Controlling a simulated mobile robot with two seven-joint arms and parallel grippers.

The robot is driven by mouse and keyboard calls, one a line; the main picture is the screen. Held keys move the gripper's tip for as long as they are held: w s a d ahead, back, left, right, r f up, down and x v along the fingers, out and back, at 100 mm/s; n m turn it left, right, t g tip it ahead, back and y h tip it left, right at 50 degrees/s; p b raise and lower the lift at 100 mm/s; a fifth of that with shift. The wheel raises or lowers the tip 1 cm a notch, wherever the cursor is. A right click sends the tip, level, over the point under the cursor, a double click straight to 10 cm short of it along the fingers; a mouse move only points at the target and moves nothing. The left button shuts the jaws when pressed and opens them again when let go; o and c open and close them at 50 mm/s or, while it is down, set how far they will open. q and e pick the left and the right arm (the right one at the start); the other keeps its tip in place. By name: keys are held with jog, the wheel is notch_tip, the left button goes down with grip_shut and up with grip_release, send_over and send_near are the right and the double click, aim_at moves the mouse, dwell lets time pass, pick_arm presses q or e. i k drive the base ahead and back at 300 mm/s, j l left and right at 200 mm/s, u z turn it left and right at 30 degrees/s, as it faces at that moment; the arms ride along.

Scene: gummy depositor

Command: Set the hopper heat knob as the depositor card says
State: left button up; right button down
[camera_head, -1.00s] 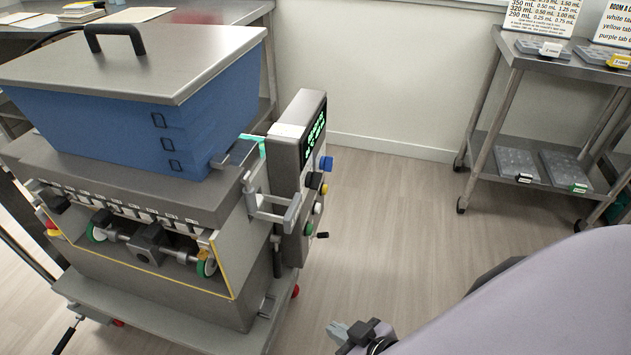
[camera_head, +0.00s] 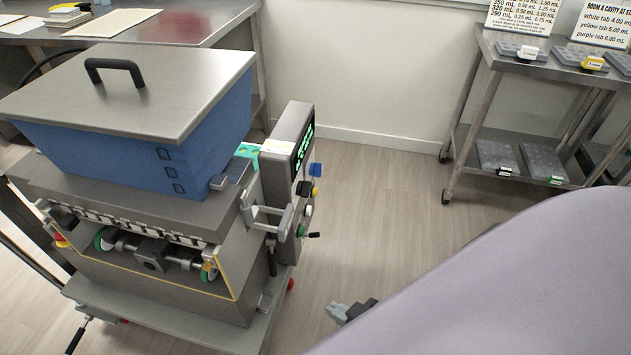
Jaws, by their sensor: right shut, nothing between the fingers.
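The depositor has a blue hopper (camera_head: 205,140) with a grey lid and black handle. On its right stands a grey control panel (camera_head: 285,150) with a green-lit display (camera_head: 304,146). Its right side carries a blue knob (camera_head: 315,169), a yellow knob (camera_head: 316,191), a white knob (camera_head: 308,210) and a green knob (camera_head: 301,230). I cannot read their labels or tell which sets hopper heat. A small white card (camera_head: 276,146) lies by the panel's top; its text is unreadable. My right gripper (camera_head: 336,312) is shut and empty, low over the floor, apart from the panel. My left gripper is not in view.
A steel cart (camera_head: 500,70) at the right holds moulds and printed signs. A steel counter (camera_head: 180,22) with papers stands behind the depositor. The floor (camera_head: 385,200) between depositor and cart is clear. My own arm covers the lower right.

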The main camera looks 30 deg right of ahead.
aim_at(302, 189)
jog(key=i+l+u, duration=0.35)
jog(key=l, duration=1.1)
jog(key=l+u, duration=0.35)
jog(key=l, duration=1.1)
jog(key=k+l+u, duration=0.15)
jog(key=l+u, duration=0.2)
jog(key=l, duration=1.15)
